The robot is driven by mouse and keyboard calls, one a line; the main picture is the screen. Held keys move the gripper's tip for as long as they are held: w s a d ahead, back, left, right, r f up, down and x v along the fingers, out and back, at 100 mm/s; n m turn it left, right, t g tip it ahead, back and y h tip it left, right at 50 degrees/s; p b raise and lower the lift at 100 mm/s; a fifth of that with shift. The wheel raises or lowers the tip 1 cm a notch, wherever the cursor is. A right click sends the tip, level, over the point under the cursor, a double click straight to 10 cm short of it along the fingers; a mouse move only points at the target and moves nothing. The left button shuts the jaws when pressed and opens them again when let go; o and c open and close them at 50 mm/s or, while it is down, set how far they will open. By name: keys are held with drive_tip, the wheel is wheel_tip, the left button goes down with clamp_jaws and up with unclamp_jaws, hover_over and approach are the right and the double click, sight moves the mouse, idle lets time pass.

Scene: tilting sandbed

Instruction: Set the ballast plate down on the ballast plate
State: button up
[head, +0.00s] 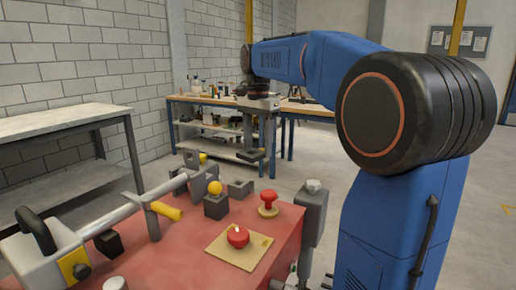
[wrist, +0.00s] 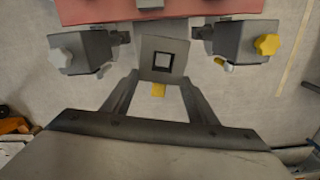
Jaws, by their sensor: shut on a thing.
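My gripper (head: 256,146) hangs beyond the far edge of the red-topped sandbed. It is shut on a dark grey square ballast plate (head: 249,155), held level in the air and apart from the bed. In the wrist view the plate (wrist: 147,48) is a square with a square hole in the middle, between the fingertips (wrist: 160,82). I cannot make out the second ballast plate for certain. A grey block (head: 241,188) sits at the bed's far edge, below the held plate in the head view.
The red bed (head: 185,250) carries a yellow-ball block (head: 215,206), a red knob (head: 268,198), a red button on a tan plate (head: 238,237) and a long grey bar (head: 130,209). The wrist view shows clamps with white (wrist: 61,57) and yellow (wrist: 267,44) knobs. A workbench (head: 215,103) stands behind.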

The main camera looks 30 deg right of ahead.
sight(259, 150)
drive_tip(key=shift+r, duration=1.8)
